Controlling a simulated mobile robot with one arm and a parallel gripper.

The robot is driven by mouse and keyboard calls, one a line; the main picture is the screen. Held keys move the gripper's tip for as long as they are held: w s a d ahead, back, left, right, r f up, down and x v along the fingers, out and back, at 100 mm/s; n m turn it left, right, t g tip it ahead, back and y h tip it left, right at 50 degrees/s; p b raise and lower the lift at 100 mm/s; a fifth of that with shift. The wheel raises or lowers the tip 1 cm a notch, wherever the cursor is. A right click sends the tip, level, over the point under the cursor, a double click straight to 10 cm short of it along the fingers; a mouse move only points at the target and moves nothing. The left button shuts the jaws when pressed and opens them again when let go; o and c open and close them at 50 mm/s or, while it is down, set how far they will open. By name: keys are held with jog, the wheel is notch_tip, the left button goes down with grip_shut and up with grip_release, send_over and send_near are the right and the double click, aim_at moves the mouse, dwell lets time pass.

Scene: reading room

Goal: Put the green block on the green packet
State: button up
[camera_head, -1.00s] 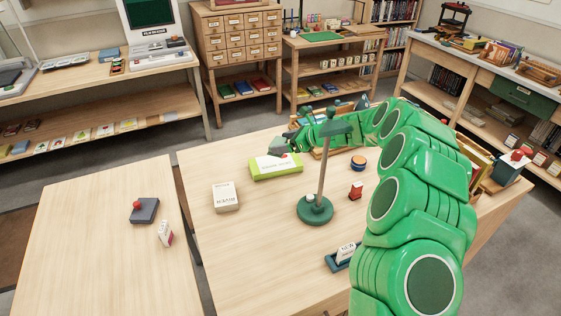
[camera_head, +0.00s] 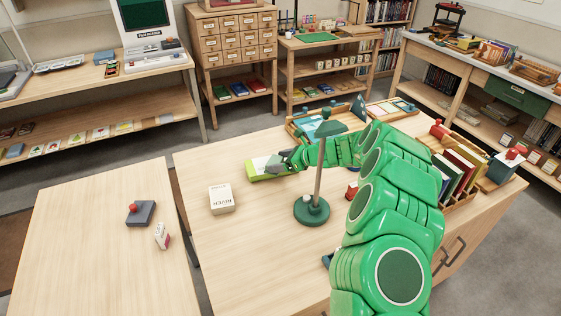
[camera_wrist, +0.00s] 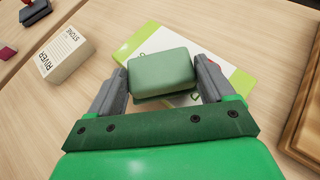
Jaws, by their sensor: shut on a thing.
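The green block (camera_wrist: 160,72) is a dull green, rounded box between the two grey fingers of my gripper (camera_wrist: 163,76), which is shut on it. The green packet (camera_wrist: 238,78), white with bright green ends, lies flat on the table under the block in the wrist view. Whether the block touches the packet or hangs just above it, I cannot tell. In the head view my gripper (camera_head: 281,161) is over the right part of the packet (camera_head: 258,169). The block cannot be made out clearly there.
A green lamp (camera_head: 312,209) stands right beside my arm. A white book-like box marked RIVER (camera_head: 222,199) lies left of the packet. Trays (camera_head: 320,122) and a rack of books (camera_head: 459,171) line the table's far and right sides. The table's left front is clear.

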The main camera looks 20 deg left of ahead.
jog(key=shift+f, duration=0.1)
jog(key=o, duration=1.2)
jog(key=v, duration=1.2)
